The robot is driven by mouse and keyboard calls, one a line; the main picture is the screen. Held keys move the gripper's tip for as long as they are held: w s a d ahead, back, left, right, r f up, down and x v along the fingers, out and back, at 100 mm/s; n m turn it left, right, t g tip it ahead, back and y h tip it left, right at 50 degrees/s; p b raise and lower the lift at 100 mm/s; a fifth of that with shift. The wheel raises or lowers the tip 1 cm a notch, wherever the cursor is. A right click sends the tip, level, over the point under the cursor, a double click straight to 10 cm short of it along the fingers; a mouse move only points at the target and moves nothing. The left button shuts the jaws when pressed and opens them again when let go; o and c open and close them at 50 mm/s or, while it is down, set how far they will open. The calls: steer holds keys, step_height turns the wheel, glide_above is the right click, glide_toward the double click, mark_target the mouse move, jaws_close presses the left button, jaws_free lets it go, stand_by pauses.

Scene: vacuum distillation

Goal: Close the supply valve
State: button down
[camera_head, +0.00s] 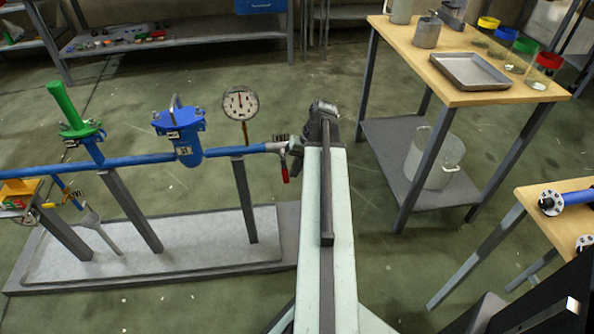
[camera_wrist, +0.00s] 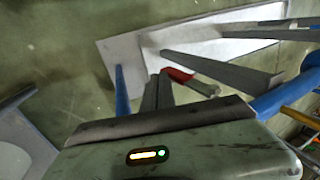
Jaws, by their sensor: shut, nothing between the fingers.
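A valve with a red lever handle (camera_head: 285,172) sits at the right end of the blue pipe (camera_head: 130,160). The handle hangs down, across the line of the pipe. I cannot read its tag (camera_head: 280,138) well enough to tell whether this is the supply valve. My gripper (camera_head: 298,150) is beside this pipe end, its fingers largely hidden in the head view. In the wrist view my gripper (camera_wrist: 157,85) is shut and empty, with its fingers beside the red handle (camera_wrist: 178,75); whether they touch is unclear.
A gauge (camera_head: 240,103), a blue filter housing (camera_head: 182,130) and a green-topped fitting (camera_head: 70,110) stand along the pipe. Grey posts hold it over a low base (camera_head: 200,245). A wooden table (camera_head: 410,40) stands at right, with a metal tray (camera_head: 470,70). The floor between is clear.

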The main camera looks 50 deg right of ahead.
steer(key=shift+w+a+f, duration=0.2)
steer(key=shift+w+a, duration=0.25)
steer(key=shift+a, duration=0.15)
steer(key=s+d+r+p, duration=0.5)
steer(key=d+r+p, duration=0.1)
steer(key=r+p, duration=0.2)
steer(key=shift+s+d+r+p, duration=0.3)
steer(key=shift+r+p, duration=0.05)
steer(key=shift+r, duration=0.2)
